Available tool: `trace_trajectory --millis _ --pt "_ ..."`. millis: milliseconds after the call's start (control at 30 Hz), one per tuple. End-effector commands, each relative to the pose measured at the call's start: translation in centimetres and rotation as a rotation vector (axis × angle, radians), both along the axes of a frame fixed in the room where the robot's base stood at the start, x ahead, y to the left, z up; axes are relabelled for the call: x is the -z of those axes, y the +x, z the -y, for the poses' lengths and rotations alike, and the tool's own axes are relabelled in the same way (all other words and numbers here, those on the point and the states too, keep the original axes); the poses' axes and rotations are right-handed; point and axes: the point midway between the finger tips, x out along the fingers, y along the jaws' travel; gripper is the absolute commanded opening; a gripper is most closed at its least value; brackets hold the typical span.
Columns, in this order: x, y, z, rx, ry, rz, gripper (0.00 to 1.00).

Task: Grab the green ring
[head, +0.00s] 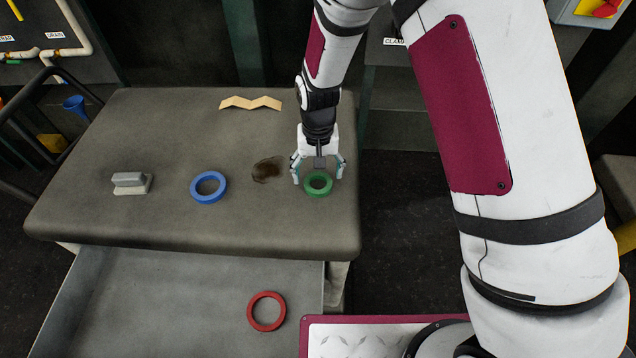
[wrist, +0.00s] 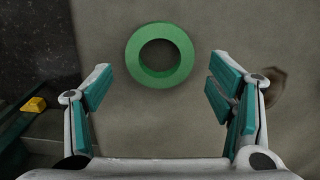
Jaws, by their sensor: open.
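The green ring (head: 318,190) lies flat on the grey worktop near its right edge. In the wrist view the green ring (wrist: 134,56) shows whole, ahead of the fingertips and roughly between their lines, a little left of the middle. My gripper (head: 318,172) is open and empty, pointing down at the ring in the head view. The fingers also show in the wrist view (wrist: 158,82), spread wide with teal pads. I see no contact between fingers and ring. The exact height above it is hard to tell.
A zigzag strip (head: 250,103) lies at the back. A red ring (head: 266,311) lies in the lower tray (head: 160,310).

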Motion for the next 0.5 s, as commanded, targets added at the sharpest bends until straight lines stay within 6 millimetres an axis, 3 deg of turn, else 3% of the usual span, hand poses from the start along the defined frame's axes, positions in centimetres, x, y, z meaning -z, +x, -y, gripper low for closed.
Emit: trace_trajectory --millis 133,433,500 --pt "1.8 -0.1 0.0 0.0 0.0 -0.002 0.75" --pt "2.3 0.0 0.0 0.001 0.001 0.001 0.75" --pt "2.3 0.0 0.0 0.001 0.0 0.001 0.62"
